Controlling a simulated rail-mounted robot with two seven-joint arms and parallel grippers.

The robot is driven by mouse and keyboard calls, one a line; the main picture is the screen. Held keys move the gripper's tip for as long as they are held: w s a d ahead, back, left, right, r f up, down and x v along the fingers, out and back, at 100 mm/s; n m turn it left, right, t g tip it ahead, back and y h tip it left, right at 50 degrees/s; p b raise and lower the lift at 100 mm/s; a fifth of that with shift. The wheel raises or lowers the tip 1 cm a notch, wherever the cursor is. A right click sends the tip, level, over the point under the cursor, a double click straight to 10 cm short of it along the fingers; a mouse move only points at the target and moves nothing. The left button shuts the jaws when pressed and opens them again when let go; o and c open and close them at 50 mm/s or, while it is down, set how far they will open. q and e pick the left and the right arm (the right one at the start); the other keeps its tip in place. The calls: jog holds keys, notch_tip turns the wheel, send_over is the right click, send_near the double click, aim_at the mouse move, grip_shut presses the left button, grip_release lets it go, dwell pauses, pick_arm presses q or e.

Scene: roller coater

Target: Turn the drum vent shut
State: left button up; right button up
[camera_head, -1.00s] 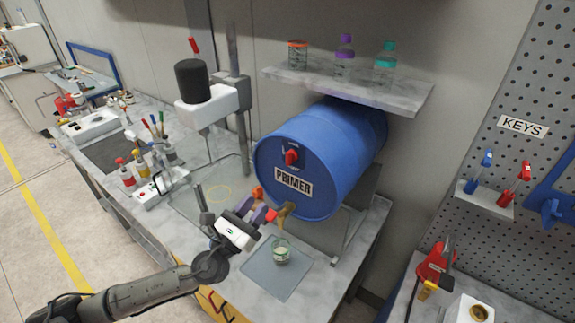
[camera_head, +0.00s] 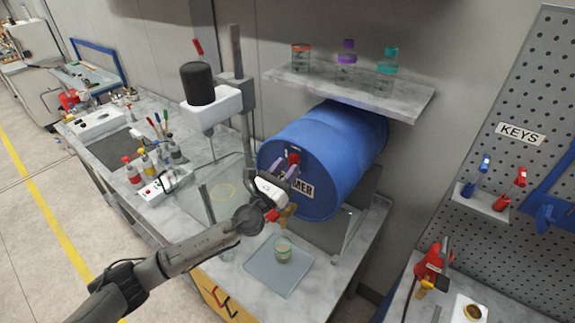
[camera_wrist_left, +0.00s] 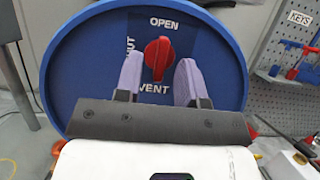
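The blue drum (camera_head: 335,150) lies on its side with its front facing me and a PRIMER label partly hidden by my gripper. Its red vent knob (camera_head: 294,158) is on the upper front. In the left wrist view the knob (camera_wrist_left: 158,58) stands upright, its long axis towards OPEN; "HUT" shows at the left, its first letter hidden. My left gripper (camera_head: 287,172) is open and empty in front of the drum. Its purple-grey fingers (camera_wrist_left: 160,80) appear on either side of the knob with gaps; I cannot tell whether they reach around it. My right gripper is out of view.
Below the drum front, a glass jar (camera_head: 283,248) stands on a grey plate (camera_head: 262,268). A stirrer (camera_head: 210,100) stands left of the drum. A shelf (camera_head: 375,95) with several bottles hangs above. A pegboard (camera_head: 500,85) is at the right.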

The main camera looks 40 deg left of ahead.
pick_arm(q)
jog(key=shift+w+r, duration=0.1)
jog(key=shift+w, duration=0.25)
jog(key=shift+c, duration=0.5)
grip_shut()
